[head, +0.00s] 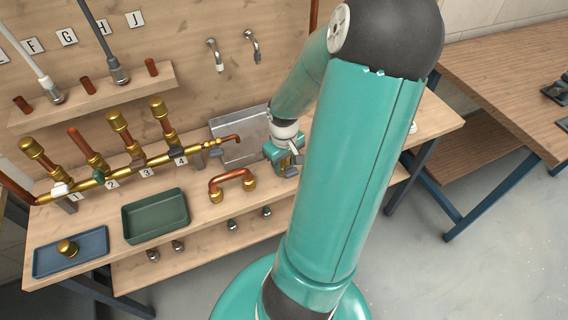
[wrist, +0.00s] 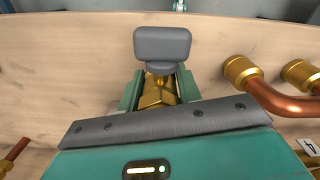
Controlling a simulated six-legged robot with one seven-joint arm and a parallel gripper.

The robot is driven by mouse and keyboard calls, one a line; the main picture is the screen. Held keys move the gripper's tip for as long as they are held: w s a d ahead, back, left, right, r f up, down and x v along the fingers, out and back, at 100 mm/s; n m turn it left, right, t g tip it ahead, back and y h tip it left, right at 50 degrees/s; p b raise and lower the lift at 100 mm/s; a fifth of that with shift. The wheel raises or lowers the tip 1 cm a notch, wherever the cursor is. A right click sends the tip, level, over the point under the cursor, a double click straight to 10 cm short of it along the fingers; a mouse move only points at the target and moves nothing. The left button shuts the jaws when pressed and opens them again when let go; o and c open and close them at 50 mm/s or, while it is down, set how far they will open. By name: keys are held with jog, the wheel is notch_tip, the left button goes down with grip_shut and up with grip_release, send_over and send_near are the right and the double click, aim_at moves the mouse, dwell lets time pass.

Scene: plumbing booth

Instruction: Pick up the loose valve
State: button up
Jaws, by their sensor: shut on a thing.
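The loose valve (wrist: 162,48) has a grey paddle handle and a brass body, and it shows in the middle of the wrist view. My gripper (wrist: 160,92) is shut on its brass body, with one teal finger on each side. The grey handle stands clear beyond the fingers. In the head view my gripper (head: 284,158) is low over the workbench, right of the copper U-pipe, and my arm hides part of that area. I cannot tell whether the valve still touches the bench.
The copper U-pipe (head: 230,178) with brass ends lies close to the left of my gripper. A brass manifold (head: 120,172) with numbered branches runs further left. A grey metal panel (head: 236,138) stands behind. A green tray (head: 155,217) and a blue tray (head: 72,254) sit at the front left.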

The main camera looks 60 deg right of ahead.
jog(key=shift+r, duration=0.45)
jog(key=s+a+r, duration=0.1)
jog(key=a+r, duration=1.3)
jog(key=r, duration=0.2)
jog(key=shift+s, duration=0.4)
jog(key=shift+r, duration=0.15)
